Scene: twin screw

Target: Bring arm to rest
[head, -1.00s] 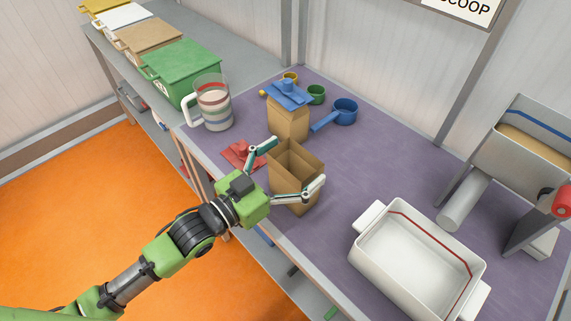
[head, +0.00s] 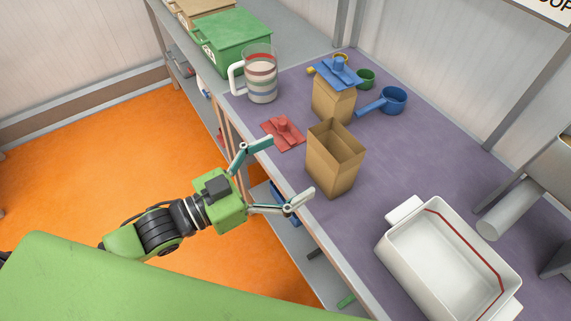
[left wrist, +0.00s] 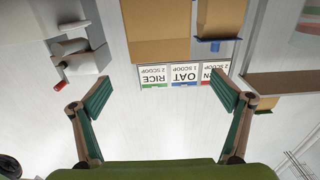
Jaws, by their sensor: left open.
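My left gripper (head: 283,178) is open and empty in the head view, just off the near left edge of the purple table. Its fingers are spread, and an open brown paper bag (head: 335,165) stands upright on the table to their right, apart from them. In the left wrist view the two fingers (left wrist: 160,95) are wide apart with nothing between them; brown bags (left wrist: 165,30) show beyond, toward the top of that view. My right gripper is not in view.
A red lid (head: 283,133) lies by the bag. Behind stand a bag with a blue lid (head: 338,72), a blue scoop (head: 392,100), a striped pitcher (head: 261,77) and a green bin (head: 230,42). A white tray (head: 405,211) is at right. Open floor (head: 90,170) lies left.

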